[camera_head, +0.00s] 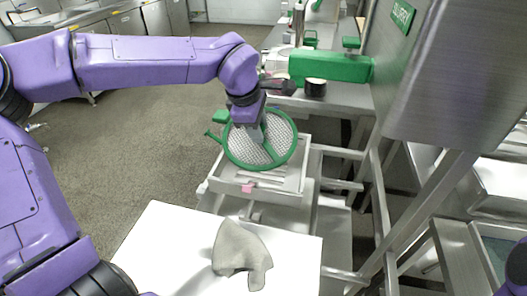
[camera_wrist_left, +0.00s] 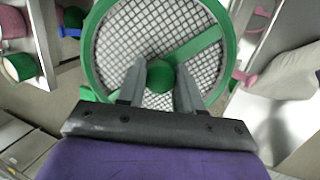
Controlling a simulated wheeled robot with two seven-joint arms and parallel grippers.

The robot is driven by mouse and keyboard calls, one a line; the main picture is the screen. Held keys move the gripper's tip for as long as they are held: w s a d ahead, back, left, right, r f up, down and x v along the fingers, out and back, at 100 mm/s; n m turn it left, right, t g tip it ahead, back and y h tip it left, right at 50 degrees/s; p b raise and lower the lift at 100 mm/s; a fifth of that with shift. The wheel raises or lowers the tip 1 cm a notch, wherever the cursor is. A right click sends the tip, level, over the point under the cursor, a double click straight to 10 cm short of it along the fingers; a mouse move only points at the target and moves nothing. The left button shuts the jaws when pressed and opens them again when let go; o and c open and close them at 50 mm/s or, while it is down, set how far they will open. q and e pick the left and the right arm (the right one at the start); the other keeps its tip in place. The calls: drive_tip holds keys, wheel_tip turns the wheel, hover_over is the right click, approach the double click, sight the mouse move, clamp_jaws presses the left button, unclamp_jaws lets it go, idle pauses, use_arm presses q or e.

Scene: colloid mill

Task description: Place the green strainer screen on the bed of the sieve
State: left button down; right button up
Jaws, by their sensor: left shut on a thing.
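The green strainer screen (camera_head: 238,148) is a round mesh with a green rim and a green crossbar. My left gripper (camera_head: 262,135) is shut on its central knob and holds it, tilted, over the sieve bed (camera_head: 228,182). In the left wrist view the strainer screen (camera_wrist_left: 205,45) fills the upper middle, with the knob between the fingers of my left gripper (camera_wrist_left: 160,78). The sieve bed is a pale rectangular tray with a pink piece on its front edge. The screen hides the back of the bed, and I cannot tell whether they touch. My right gripper is not in view.
A white table (camera_head: 160,245) with a crumpled grey cloth (camera_head: 240,255) stands in front of the sieve. A metal frame and a large steel hopper (camera_head: 440,75) are at the right. Open floor lies at the left.

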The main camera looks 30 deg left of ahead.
use_arm(q)
drive_tip(key=x, duration=0.3)
drive_tip(key=a+x, duration=0.1)
drive_tip(key=x, duration=0.3)
drive_tip(key=a+x, duration=0.1)
drive_tip(key=x, duration=0.2)
drive_tip(key=shift+w+f+b, duration=0.3)
drive_tip(key=shift+w, duration=0.2)
drive_tip(key=shift+w+f+p, duration=0.15)
drive_tip(key=shift+p, duration=0.15)
drive_tip(key=g+p, duration=0.1)
drive_tip(key=g+h+p, duration=0.1)
drive_tip(key=g+p, duration=0.1)
drive_tip(key=shift+w+r, duration=0.2)
drive_tip(key=shift+w, duration=0.15)
drive_tip(key=shift+s+f, duration=0.1)
drive_tip(key=shift+f, duration=1.55)
drive_tip(key=shift+f+b, duration=0.15)
drive_tip(key=shift+b, duration=0.15)
drive_tip(key=c, duration=0.8)
unclamp_jaws()
drive_tip(key=shift+o, duration=0.2)
drive_tip(key=shift+r, duration=0.25)
wheel_tip(320, 180, up, 7)
drive_tip(key=a, duration=0.1)
drive_tip(key=shift+r, duration=0.15)
